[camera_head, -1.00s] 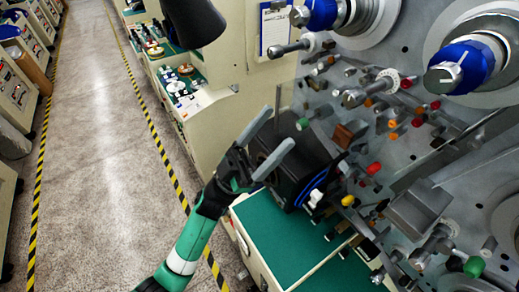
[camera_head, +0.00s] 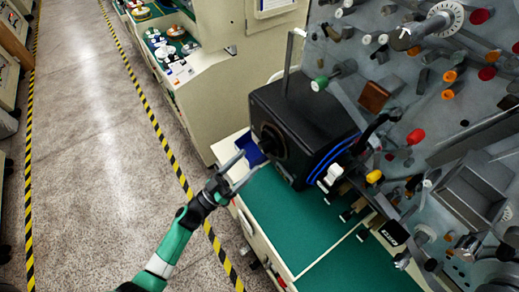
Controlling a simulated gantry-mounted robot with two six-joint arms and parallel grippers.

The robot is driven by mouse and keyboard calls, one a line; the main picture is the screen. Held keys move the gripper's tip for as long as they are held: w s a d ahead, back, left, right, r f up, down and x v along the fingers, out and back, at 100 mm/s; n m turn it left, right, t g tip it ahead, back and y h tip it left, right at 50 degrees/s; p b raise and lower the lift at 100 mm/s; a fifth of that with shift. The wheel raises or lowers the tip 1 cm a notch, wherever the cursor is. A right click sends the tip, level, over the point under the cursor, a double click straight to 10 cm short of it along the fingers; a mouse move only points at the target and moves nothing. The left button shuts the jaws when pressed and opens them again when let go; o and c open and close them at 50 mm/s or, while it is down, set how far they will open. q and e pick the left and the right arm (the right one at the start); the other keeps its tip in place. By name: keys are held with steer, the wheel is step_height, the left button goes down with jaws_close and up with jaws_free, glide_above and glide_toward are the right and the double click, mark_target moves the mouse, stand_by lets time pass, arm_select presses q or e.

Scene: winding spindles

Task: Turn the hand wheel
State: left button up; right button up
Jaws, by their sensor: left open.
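A black box-shaped unit (camera_head: 312,112) stands on the green worktop, against the grey machine panel. A dark round part (camera_head: 273,141) on its left face may be the hand wheel; its shape is hard to make out. My left gripper (camera_head: 253,159) is open and empty, its fingers pointing up and right, just below and left of that round part in the picture. I cannot tell whether a fingertip touches anything. My right gripper is not in view.
The green worktop (camera_head: 285,215) has free room in front of the box. The grey panel (camera_head: 455,110) on the right carries many knobs, pegs and rollers. A small blue item (camera_head: 251,148) lies beside the box. The floor aisle (camera_head: 95,150) at left is clear.

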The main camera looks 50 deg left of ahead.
mark_target(261, 149)
arm_select(q)
steer(key=x, duration=0.6)
jaws_close()
